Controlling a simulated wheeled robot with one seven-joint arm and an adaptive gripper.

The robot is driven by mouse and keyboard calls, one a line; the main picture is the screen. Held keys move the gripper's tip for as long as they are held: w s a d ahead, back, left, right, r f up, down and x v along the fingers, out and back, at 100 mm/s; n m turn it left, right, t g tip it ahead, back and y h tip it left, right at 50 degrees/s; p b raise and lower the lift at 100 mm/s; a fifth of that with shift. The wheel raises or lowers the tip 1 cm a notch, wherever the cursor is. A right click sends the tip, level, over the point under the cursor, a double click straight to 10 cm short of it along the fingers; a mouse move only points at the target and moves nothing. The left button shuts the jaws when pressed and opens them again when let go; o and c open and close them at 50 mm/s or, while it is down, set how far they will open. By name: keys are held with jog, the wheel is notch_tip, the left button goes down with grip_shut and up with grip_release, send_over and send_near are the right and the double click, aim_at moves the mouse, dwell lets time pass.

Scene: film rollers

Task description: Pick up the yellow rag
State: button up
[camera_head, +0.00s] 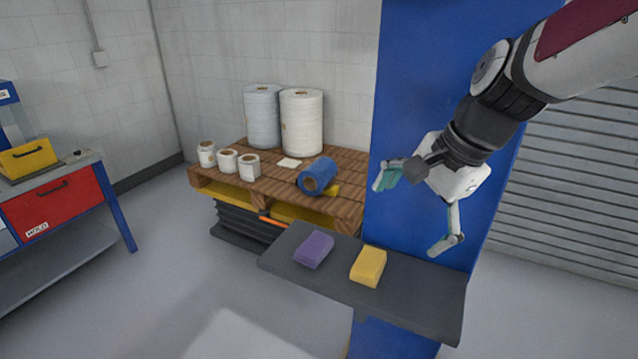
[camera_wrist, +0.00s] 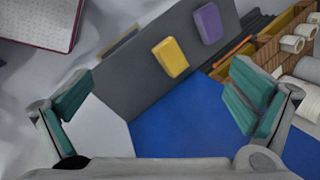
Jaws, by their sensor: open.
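The yellow rag (camera_head: 368,266) is a folded block lying on a dark grey shelf (camera_head: 420,300), right of a purple rag (camera_head: 314,249). In the wrist view the yellow rag (camera_wrist: 171,58) is ahead of my gripper, near the top middle, with the purple rag (camera_wrist: 208,23) to its upper right. My gripper (camera_head: 418,212) is above and to the right of the yellow rag, apart from it. Its fingers (camera_wrist: 160,108) with green pads are spread wide, with nothing between them.
A blue panel (camera_head: 412,80) rises behind the shelf. A wooden pallet (camera_head: 215,188) at the back holds white rolls (camera_head: 301,125) and a blue roll (camera_head: 318,177). A blue bench with a red drawer (camera_head: 55,207) stands at left. Above the shelf is free room.

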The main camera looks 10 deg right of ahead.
jog(key=w+d+f+m+y, duration=0.1)
jog(key=w+d+f+m, duration=0.3)
jog(key=w+f+m, duration=0.75)
send_over(369, 260)
jog(key=d, duration=0.2)
jog(key=shift+g, duration=0.4)
jog(key=f, duration=0.8)
jog(key=shift+s+b, duration=0.35)
jog(key=shift+s, duration=0.05)
jog(key=x, duration=0.4)
jog(key=shift+s+f+p, duration=0.2)
jog(key=shift+s+p, duration=0.05)
jog(key=shift+p, duration=0.15)
jog(key=shift+w+a+f, duration=0.15)
jog(key=shift+a+f, duration=0.1)
jog(key=shift+f, duration=0.3)
jog(key=c, duration=1.1)
jog(key=shift+r, duration=0.1)
jog(key=shift+r, duration=0.35)
notch_tip(369, 260, up, 3)
jog(key=shift+b, duration=0.35)
jog(key=s, duration=1)
jog(key=s+r+b, duration=0.1)
jog(key=s, duration=0.5)
jog(key=shift+r, duration=0.1)
